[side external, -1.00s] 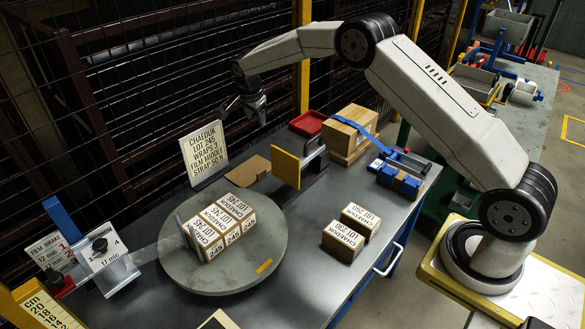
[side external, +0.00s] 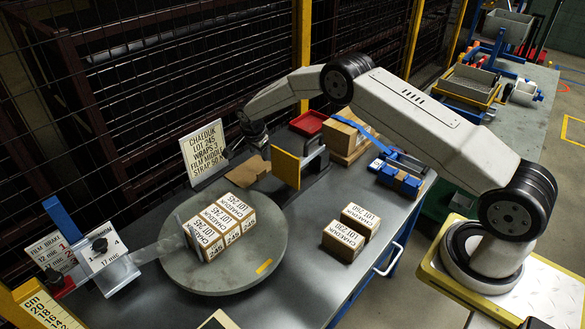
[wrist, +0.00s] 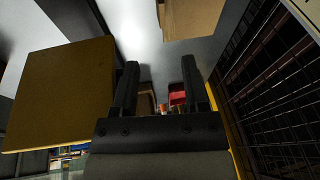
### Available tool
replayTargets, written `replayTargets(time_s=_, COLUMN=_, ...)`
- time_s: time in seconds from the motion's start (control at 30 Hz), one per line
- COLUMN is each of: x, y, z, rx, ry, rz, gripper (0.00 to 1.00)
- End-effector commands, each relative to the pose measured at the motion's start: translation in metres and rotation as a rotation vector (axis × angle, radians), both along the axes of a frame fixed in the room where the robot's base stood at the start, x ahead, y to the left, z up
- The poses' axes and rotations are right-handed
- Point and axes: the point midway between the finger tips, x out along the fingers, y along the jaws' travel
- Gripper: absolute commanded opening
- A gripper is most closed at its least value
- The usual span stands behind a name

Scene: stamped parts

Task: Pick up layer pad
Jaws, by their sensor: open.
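The layer pad appears to be the flat brown cardboard sheet (side external: 246,172), lying on the grey table behind the turntable. In the wrist view, a brown sheet (wrist: 192,18), likely the same pad, shows at the top, beyond the fingertips. My gripper (side external: 262,148) hangs just above the pad's far side in the side view. In the wrist view my gripper (wrist: 160,64) has its two dark fingers apart with nothing between them. The gap between fingers and pad is hard to judge.
A yellow upright plate (side external: 285,169) stands right of the pad and looms left in the wrist view (wrist: 62,95). A lettered sign (side external: 205,154) stands to the left. The turntable (side external: 215,282) carries several boxes. A red tray (side external: 308,123) and mesh fence (wrist: 270,80) are behind.

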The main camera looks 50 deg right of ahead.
Motion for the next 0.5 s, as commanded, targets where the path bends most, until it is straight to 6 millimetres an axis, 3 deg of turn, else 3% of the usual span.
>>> replayTargets(time_s=0.5, x=0.007, y=-0.012, z=-0.049, rx=0.0, ry=0.001, rz=-0.001, gripper=0.58)
